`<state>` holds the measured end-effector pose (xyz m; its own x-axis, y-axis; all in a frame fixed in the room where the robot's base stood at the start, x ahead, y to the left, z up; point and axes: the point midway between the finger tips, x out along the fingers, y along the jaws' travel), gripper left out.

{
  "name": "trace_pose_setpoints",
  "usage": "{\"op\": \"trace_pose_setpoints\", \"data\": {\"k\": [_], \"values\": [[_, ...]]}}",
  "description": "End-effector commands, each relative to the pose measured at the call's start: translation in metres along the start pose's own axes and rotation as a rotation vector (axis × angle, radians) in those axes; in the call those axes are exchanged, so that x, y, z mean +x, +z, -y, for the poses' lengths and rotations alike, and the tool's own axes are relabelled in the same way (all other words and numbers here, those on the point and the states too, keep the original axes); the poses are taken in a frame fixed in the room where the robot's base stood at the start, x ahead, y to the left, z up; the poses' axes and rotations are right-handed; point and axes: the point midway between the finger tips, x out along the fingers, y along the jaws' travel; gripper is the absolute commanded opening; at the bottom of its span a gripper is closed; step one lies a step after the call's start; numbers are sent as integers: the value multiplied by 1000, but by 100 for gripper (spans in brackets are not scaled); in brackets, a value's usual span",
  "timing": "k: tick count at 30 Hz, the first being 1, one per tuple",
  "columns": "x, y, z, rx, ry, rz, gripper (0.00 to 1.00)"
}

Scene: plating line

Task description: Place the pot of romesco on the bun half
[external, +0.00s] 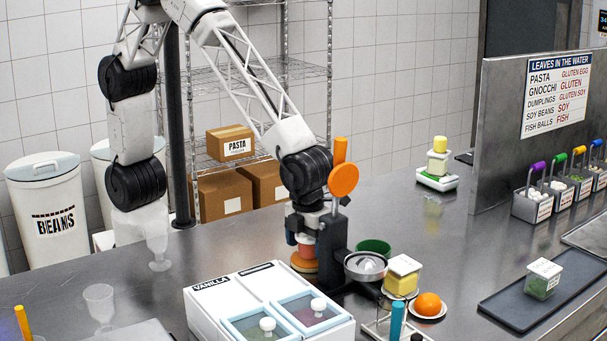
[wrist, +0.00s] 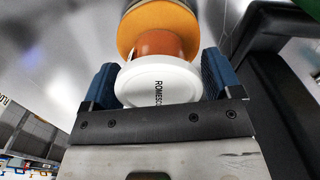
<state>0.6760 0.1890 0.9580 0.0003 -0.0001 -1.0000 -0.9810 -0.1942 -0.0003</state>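The pot of romesco (wrist: 160,84) has a white lid marked ROMESCO and a red-brown body. My gripper (wrist: 158,72) points down with its two blue fingers at opposite sides of the lid, seemingly touching its rim. The orange-brown bun half (wrist: 158,18) lies directly beyond the pot in the wrist view. In the external view my gripper (external: 304,238) is low over the counter, the pot (external: 306,249) is partly hidden between the fingers, and the bun half (external: 304,262) is right below it. I cannot tell whether pot and bun touch.
A dark upright stand (external: 333,240) with a metal bowl (external: 366,264) is close on the right.

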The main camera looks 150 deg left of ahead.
Motion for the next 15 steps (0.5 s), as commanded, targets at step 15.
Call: {"op": "trace_pose_setpoints", "data": {"k": [15], "values": [[-5,0,0,0,0,0,96]]}}
